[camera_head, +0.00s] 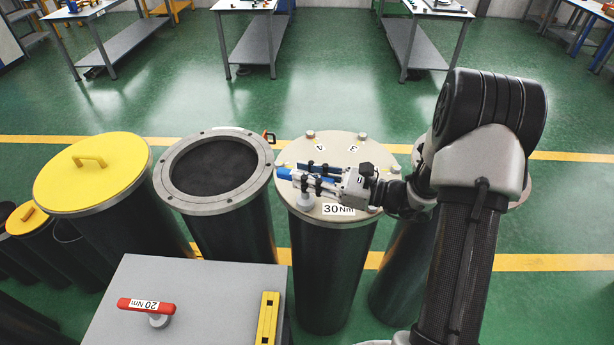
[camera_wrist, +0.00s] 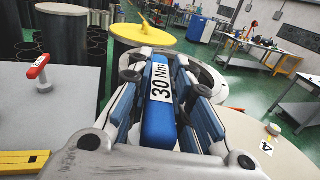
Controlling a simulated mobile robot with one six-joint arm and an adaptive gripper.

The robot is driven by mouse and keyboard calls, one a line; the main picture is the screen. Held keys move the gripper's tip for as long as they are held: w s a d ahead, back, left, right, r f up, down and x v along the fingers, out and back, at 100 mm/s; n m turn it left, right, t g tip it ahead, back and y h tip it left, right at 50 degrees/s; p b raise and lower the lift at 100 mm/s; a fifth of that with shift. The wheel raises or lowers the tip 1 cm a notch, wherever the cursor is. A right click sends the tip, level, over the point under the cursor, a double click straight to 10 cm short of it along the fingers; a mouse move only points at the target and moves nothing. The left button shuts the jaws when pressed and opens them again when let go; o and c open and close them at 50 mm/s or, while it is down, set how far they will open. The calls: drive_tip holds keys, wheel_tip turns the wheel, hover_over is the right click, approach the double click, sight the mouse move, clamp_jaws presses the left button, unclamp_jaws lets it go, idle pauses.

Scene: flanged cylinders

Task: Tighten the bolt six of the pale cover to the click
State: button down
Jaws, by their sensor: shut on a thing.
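The pale cover (camera_head: 336,143) lies on a dark cylinder, with bolts around its rim. Labels 4 and 3 show at its far side, and a 30 Nm label (camera_head: 338,209) at its near edge. My gripper (camera_head: 310,180) is over the cover's near left part, shut on the blue tool (camera_head: 284,173). In the wrist view the blue tool (camera_wrist: 158,125) lies between the jaws, its 30 Nm label up. A pale round head (camera_head: 306,204) shows below the tool at the near rim; whether it sits on a bolt I cannot tell. The number six is not visible.
A red 20 Nm tool (camera_head: 146,306) stands on the grey box top (camera_head: 200,285) beside a yellow bar (camera_head: 267,318). Left of the pale cover are an open flanged cylinder (camera_head: 215,160) and a yellow-covered one (camera_head: 92,172). Another cylinder is partly behind my arm.

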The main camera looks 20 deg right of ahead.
drive_tip(key=shift+r+p, duration=1.8)
drive_tip(key=shift+r, duration=0.85)
